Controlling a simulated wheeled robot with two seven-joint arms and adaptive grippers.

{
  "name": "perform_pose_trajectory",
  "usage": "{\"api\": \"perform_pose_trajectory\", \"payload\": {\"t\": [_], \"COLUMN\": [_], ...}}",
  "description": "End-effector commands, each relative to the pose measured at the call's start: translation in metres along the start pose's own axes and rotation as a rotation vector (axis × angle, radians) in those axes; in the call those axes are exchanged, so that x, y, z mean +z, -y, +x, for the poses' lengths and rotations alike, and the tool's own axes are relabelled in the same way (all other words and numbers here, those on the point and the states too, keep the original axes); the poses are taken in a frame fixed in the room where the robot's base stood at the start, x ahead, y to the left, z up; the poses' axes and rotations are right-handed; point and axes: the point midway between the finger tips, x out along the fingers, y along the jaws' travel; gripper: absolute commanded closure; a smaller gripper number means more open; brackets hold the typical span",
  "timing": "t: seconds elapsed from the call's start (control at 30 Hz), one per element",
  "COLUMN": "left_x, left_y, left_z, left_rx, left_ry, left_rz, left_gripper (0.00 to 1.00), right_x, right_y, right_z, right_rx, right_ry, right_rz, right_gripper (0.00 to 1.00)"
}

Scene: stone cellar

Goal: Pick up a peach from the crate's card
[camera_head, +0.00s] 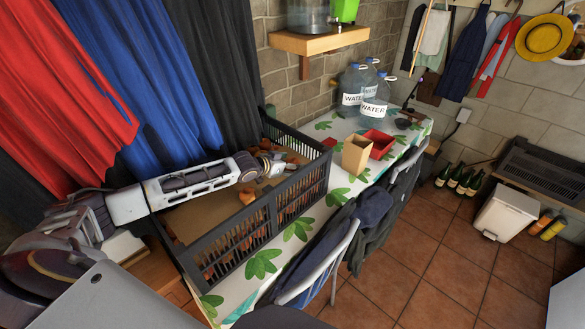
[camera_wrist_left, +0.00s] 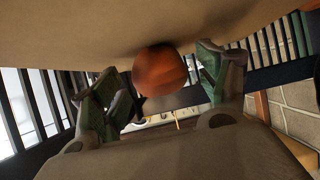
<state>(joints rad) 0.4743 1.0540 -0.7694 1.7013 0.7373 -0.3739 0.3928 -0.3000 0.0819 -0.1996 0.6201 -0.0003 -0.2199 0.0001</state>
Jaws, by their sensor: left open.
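The dark slatted crate (camera_head: 262,222) stands on the table, with a brown card (camera_head: 190,219) inside it. Several orange peaches lie on the card; one peach (camera_head: 247,195) is on the near side of my arm. More peaches show below the card through the slats. My left gripper (camera_head: 275,165) is inside the crate near its far end, low over the card. In the left wrist view, a peach (camera_wrist_left: 160,70) sits against the card (camera_wrist_left: 90,28) between the two open fingers (camera_wrist_left: 158,76). I cannot tell whether either finger touches it. My right gripper is not in view.
The crate's walls stand around my left gripper. Beyond it on the leaf-patterned cloth (camera_head: 297,229) are a tan box (camera_head: 356,154), a red box (camera_head: 380,143) and water bottles (camera_head: 374,105). A chair with dark clothing (camera_head: 375,208) stands along the table's near side.

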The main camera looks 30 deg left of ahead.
Motion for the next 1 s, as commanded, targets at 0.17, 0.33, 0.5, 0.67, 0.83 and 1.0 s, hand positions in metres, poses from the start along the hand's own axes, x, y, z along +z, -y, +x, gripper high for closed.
{"api": "perform_pose_trajectory", "payload": {"t": [0.17, 0.33, 0.5, 0.67, 0.83, 1.0], "left_x": [-0.0007, -0.0009, -0.0008, -0.0007, -0.0007, -0.0012], "left_y": [0.0001, 0.0001, 0.0001, 0.0002, 0.0002, 0.0003], "left_z": [0.001, 0.0008, 0.0007, 0.0007, 0.0007, 0.0006], "left_rx": [0.0, 0.0, 0.0, 0.0, 0.0, 0.0], "left_ry": [0.0, -0.001, -0.001, -0.001, -0.001, -0.001], "left_rz": [0.0, 0.0, 0.001, 0.001, 0.001, 0.001], "left_gripper": [0.25, 0.25, 0.25, 0.43, 0.65, 0.77], "right_x": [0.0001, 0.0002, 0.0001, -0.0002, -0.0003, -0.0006], "right_y": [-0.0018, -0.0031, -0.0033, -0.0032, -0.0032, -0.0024], "right_z": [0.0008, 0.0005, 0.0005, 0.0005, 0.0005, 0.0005], "right_rx": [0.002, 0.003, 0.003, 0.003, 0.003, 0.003], "right_ry": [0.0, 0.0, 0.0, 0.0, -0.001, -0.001], "right_rz": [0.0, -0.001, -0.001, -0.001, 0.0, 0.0], "right_gripper": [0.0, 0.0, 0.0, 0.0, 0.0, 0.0]}}
